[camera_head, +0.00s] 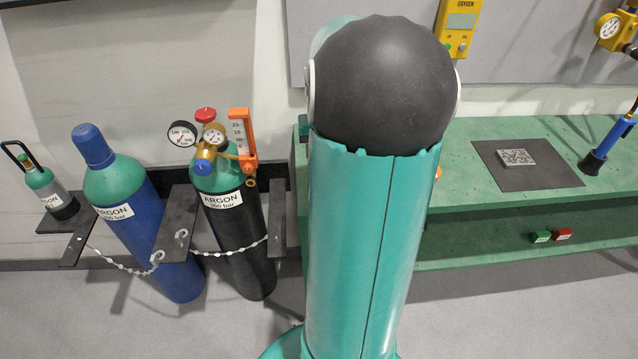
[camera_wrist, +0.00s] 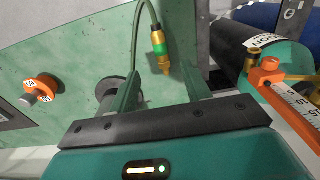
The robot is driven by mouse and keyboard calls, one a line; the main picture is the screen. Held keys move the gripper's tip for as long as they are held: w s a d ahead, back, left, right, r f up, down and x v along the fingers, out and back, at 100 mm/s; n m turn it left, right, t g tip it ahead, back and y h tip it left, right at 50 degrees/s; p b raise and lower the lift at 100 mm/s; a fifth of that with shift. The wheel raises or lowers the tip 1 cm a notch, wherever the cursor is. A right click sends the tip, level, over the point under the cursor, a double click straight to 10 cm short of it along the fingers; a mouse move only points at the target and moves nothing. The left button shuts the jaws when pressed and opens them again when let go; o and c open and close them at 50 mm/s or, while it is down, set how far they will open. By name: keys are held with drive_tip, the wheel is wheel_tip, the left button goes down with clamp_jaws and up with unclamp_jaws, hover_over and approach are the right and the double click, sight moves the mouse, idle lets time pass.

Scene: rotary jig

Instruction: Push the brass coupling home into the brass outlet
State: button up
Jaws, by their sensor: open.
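The brass coupling (camera_wrist: 158,42) with a green band hangs on a green hose in the wrist view, its narrow tip downward in the picture. My gripper (camera_wrist: 160,78) is open, with its two fingers on either side of the coupling's tip; I cannot tell whether either touches it. A brass fitting, apparently the outlet (camera_wrist: 252,60), is at the right beside the orange flowmeter (camera_wrist: 268,73), apart from the coupling. In the head view, the outlet (camera_head: 251,182) shows below the orange flowmeter (camera_head: 242,135). My arm hides the gripper and coupling there.
A black argon cylinder (camera_head: 240,240) carries the regulator (camera_head: 205,150) with gauges. A blue cylinder (camera_head: 160,235) stands left, behind a chain (camera_head: 120,262). A green bench (camera_head: 460,205) is at right. An orange knob (camera_wrist: 40,88) is at left in the wrist view.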

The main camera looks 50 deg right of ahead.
wheel_tip(320, 180, down, 4)
drive_tip(key=shift+f, duration=0.15)
drive_tip(key=f, duration=0.5)
drive_tip(key=shift+w+d, duration=0.15)
drive_tip(key=shift+w, duration=0.05)
clamp_jaws()
